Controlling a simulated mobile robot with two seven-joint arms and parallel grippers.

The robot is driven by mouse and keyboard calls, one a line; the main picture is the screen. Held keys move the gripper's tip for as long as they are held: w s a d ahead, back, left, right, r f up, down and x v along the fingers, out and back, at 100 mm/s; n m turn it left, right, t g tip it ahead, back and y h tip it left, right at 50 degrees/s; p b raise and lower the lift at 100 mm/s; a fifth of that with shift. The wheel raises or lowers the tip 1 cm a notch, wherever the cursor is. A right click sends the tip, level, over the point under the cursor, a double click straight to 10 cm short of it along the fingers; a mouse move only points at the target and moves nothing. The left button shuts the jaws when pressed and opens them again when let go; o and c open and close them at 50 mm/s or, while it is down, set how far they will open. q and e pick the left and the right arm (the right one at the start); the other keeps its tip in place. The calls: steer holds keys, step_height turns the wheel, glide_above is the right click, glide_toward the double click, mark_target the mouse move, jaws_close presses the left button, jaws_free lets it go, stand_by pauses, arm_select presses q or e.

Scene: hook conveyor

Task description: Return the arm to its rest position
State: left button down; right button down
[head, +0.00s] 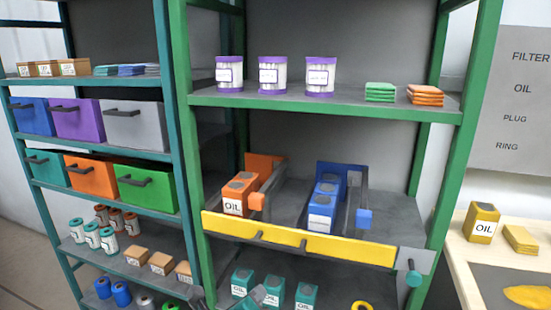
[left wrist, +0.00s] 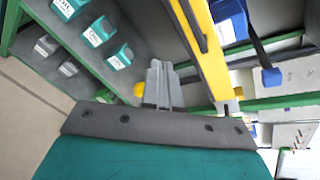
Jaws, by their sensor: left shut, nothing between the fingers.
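My left gripper (head: 258,295) shows at the bottom of the head view, in front of the lowest shelf with the teal oil cans (head: 305,294). In the left wrist view its two grey fingers (left wrist: 163,85) are together, with nothing between them. It is below the yellow-fronted drawer (head: 345,249) and appears apart from it. Most of the left arm is out of the head view. My right gripper is not in view.
The green-framed shelf bears an orange oil can (head: 238,195) and a blue can (head: 322,205) in the drawer, with purple-lidded jars (head: 320,77) above. A teal-framed rack with bins (head: 92,178) stands left. A counter with a yellow oil can (head: 481,223) is right.

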arm_select(q)
steer(key=s+a+f+n+g+y, duration=0.1)
steer(key=s+a+f+n, duration=0.3)
steer(key=s+n, duration=0.3)
steer(key=s+a+f+n+g, duration=0.1)
steer(key=s+a+f+n, duration=0.3)
steer(key=s+n, duration=0.4)
steer(key=s+a+f+n+y, duration=0.1)
steer(key=s+a+f+n, duration=0.4)
steer(key=n, duration=0.7)
steer(key=shift+s+a+n+g+y, duration=0.2)
steer(key=shift+s+n+g+y, duration=0.15)
steer(key=shift+s, duration=0.8)
